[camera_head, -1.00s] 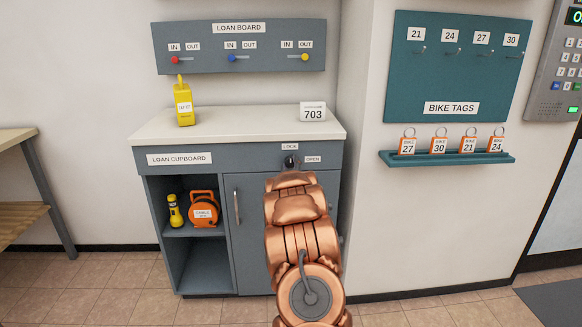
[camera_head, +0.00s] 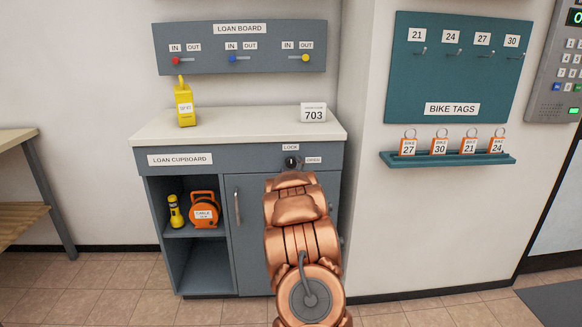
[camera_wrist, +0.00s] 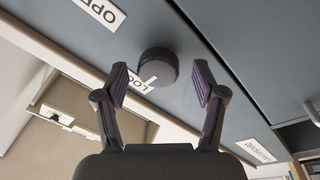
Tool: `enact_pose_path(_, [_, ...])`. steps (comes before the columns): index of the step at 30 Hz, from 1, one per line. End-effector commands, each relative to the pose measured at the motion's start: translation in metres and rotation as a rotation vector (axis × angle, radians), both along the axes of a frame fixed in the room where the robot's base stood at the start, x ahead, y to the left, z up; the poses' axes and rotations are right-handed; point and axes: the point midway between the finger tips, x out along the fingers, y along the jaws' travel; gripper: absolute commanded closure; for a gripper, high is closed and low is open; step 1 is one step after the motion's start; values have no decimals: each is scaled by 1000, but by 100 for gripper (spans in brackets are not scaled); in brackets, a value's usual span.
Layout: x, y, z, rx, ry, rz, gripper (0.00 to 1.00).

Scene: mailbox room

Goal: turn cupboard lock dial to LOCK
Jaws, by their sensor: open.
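The dark round lock dial (camera_head: 291,162) is on the top front panel of the grey loan cupboard (camera_head: 250,225). The LOCK label (camera_head: 291,147) is above it and the OPEN label (camera_head: 313,160) to its right. In the wrist view the dial (camera_wrist: 158,68) sits between the fingertips of my gripper (camera_wrist: 159,84), which is open with a gap on both sides. The LOCK label (camera_wrist: 138,82) is partly hidden behind the dial there. I cannot clearly tell where the dial points. In the head view my arm hides most of my gripper.
A yellow object (camera_head: 184,105) and a 703 sign (camera_head: 313,113) stand on the cupboard top. The open shelf holds a torch (camera_head: 175,211) and an orange cable reel (camera_head: 204,209). The door handle (camera_head: 237,207) is left of my arm. The bike tag shelf (camera_head: 447,159) is to the right.

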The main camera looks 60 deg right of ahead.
Motion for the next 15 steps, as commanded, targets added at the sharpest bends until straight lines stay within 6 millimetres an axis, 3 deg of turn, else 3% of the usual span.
enact_pose_path(15, [-35,45,-9,3,3,0,30])
